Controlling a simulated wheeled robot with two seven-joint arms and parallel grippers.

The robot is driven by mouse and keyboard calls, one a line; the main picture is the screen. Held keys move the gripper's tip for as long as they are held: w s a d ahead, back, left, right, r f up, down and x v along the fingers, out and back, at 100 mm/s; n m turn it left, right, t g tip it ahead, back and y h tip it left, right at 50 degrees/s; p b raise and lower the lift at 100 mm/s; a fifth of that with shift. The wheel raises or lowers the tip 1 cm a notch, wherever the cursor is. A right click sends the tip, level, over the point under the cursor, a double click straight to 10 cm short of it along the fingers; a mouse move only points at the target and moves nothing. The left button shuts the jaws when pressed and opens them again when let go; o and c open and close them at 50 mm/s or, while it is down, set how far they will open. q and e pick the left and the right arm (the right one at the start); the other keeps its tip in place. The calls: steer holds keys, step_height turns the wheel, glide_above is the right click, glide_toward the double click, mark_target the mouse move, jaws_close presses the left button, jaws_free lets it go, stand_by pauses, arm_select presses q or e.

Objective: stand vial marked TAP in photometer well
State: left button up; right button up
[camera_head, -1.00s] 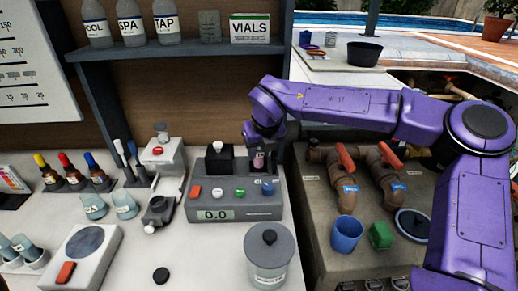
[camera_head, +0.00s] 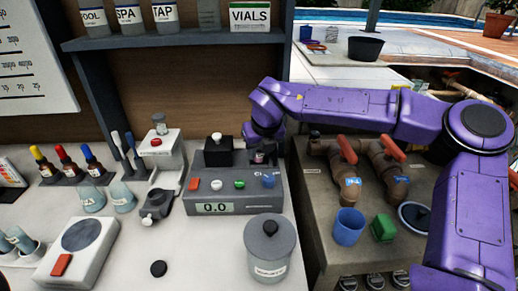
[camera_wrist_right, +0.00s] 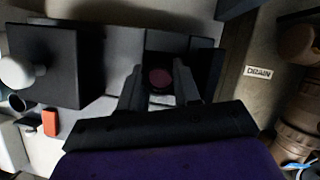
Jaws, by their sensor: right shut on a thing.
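The photometer (camera_head: 235,203) is a grey box on the bench with a 0.0 display and coloured buttons. A black block with a knob (camera_head: 217,152) stands at its back left. My right gripper (camera_head: 263,152) is over its back right corner, shut on a small vial (camera_head: 259,157). In the right wrist view, the vial's dark reddish top (camera_wrist_right: 160,78) sits between the two fingers of the right gripper (camera_wrist_right: 159,88). The vial's marking is not readable. The well is hidden around the gripper, and I cannot tell whether the vial's base is inside it. My left gripper is not in view.
A lidded grey jar (camera_head: 269,252) stands in front of the photometer. A white device with a red button (camera_head: 75,250) and dropper bottles (camera_head: 68,166) are to the left. Pipes with red handles (camera_head: 347,150), a blue cup (camera_head: 348,227) and a green block (camera_head: 383,229) are to the right.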

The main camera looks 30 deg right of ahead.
steer(key=shift+s+f, duration=0.15)
steer(key=shift+f, duration=0.2)
steer(key=o, duration=0.9)
steer(key=shift+c, duration=0.2)
steer(key=shift+o, duration=1.2)
steer(key=shift+a, duration=0.2)
step_height(320, 180, up, 7)
steer(key=p, duration=0.6)
steer(key=shift+d+r, duration=0.2)
steer(key=shift+d, duration=0.05)
steer(key=shift+w, duration=0.2)
